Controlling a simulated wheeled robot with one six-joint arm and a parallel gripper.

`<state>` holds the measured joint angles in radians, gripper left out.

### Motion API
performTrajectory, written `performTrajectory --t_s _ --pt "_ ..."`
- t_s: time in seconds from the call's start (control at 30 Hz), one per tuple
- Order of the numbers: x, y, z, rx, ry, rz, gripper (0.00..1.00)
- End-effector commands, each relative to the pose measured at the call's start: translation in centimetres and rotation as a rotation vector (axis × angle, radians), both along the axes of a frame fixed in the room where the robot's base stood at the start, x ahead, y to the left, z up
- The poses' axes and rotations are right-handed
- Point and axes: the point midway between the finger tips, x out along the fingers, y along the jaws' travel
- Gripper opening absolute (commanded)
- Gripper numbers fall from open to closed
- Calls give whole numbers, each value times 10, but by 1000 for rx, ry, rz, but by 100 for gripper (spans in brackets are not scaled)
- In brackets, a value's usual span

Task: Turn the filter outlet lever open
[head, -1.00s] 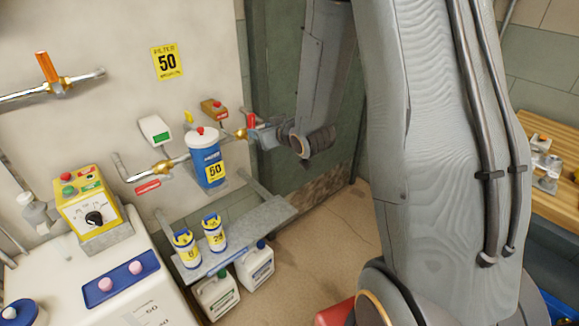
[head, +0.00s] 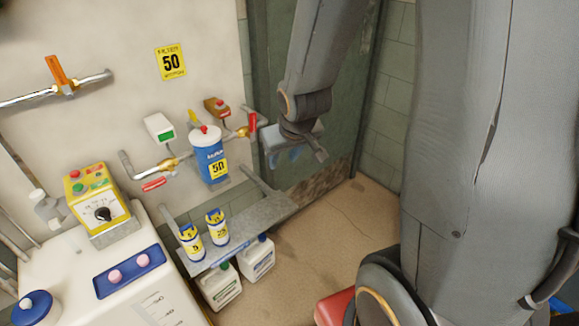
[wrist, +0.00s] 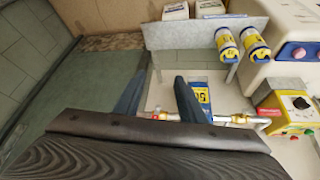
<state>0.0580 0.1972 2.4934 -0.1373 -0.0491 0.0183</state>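The blue filter (head: 211,160), with a white top and a yellow 50 label, stands on the wall between two brass valves; it also shows in the wrist view (wrist: 201,84). The right valve has a red lever (head: 252,125) standing upright, across its pipe. The left valve (head: 168,164) is brass, with a red piece (head: 153,184) below it. I cannot read which side is the outlet. My gripper (head: 292,154) is to the right of the red lever, apart from it. In the wrist view its two blue fingers (wrist: 157,92) are spread and empty.
A grey shelf (head: 262,217) with two small yellow-labelled canisters juts out below the filter. White jugs (head: 258,258) stand under it. A yellow control box (head: 96,200) and white tank are at left. A green door (head: 335,130) stands behind my gripper. The floor there is clear.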

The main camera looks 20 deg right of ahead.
Motion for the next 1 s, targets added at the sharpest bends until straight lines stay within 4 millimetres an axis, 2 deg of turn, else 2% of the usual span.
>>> performTrajectory --t_s 0.2,0.4,0.8,0.9,1.0 --pt "-35 6 8 6 107 -21 37" --pt "-56 10 12 13 168 -32 37" --pt "-63 11 13 15 190 -35 37" --pt "-59 13 12 12 190 -30 22" --pt "-38 24 13 -11 192 3 5"
